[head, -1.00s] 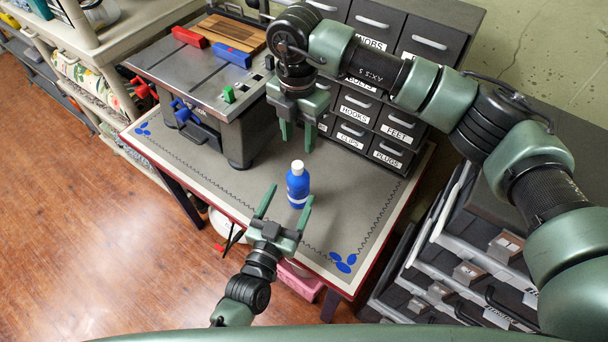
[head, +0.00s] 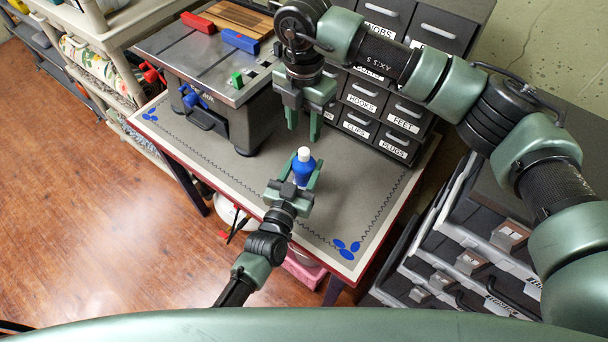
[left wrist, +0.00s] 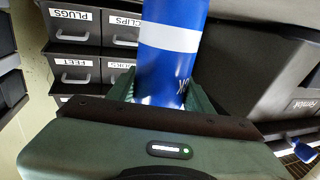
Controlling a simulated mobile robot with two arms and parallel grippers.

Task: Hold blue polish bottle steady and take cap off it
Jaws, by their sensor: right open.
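The blue polish bottle (head: 303,171) stands upright on the table with its white cap (head: 304,154) on. My left gripper (head: 303,168) comes from the front, with one finger on each side of the bottle's body. In the left wrist view the blue bottle (left wrist: 168,50) with its pale band rises between the fingers, close to both. I cannot tell whether both fingers press on it. My right gripper (head: 302,126) points down, open and empty, above and behind the bottle, apart from the cap.
A grey workbench unit (head: 205,75) with red and blue blocks stands at the back left of the table (head: 370,195). Labelled drawers (head: 375,110) stand behind the bottle. The table's front right corner is clear.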

